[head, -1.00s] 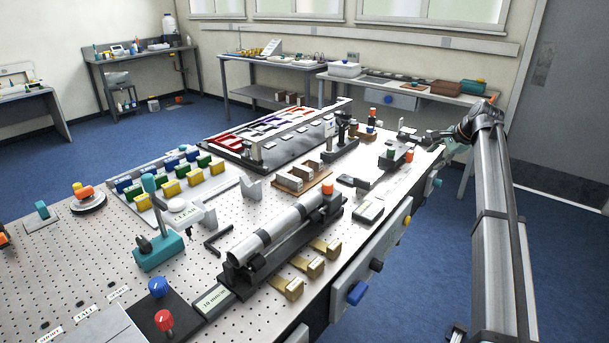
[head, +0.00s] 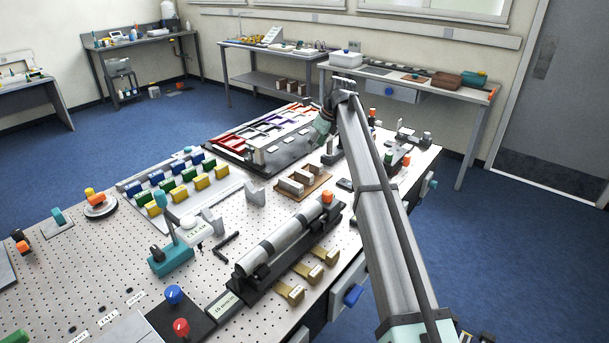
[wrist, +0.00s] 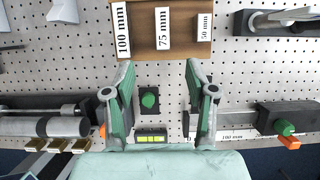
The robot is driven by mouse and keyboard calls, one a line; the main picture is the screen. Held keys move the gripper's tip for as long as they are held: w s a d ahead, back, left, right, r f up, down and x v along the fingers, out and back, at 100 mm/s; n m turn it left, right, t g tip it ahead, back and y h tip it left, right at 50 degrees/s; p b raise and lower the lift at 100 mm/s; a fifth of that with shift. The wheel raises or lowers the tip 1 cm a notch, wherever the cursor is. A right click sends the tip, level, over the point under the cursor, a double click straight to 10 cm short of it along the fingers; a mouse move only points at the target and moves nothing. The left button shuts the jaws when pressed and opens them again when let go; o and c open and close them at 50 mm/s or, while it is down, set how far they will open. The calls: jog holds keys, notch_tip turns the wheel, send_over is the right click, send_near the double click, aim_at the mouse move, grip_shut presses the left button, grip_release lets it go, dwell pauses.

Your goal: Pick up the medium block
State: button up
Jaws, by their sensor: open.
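The medium block, labelled 75 mm (wrist: 162,29), sits in a brown wooden tray (wrist: 183,46) at the top of the wrist view, between the 100 mm block (wrist: 122,28) and the 50 mm block (wrist: 204,27). In the head view the tray (head: 318,190) lies on the perforated table with the blocks in it. My gripper (wrist: 160,68) is open and empty, its green fingers spread apart below the tray in the wrist picture. In the head view my gripper (head: 322,130) hangs over the table behind the tray, partly hidden by my arm.
A long grey cylinder in a black cradle (head: 285,240) lies in front of the tray. A dark rack of red and purple pieces (head: 250,140) stands behind it, and rows of coloured blocks (head: 180,182) stand at left. A small black box with a green knob (wrist: 149,100) shows between my fingers.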

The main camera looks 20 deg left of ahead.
jog(key=p, duration=0.3)
send_near(304, 172)
jog(key=x, duration=0.4)
jog(key=shift+s+a+f, duration=0.2)
jog(key=shift+f, duration=0.2)
jog(key=shift+p+x, duration=1.15)
jog(key=shift+x, duration=1.5)
jog(key=shift+w, duration=0.2)
grip_shut()
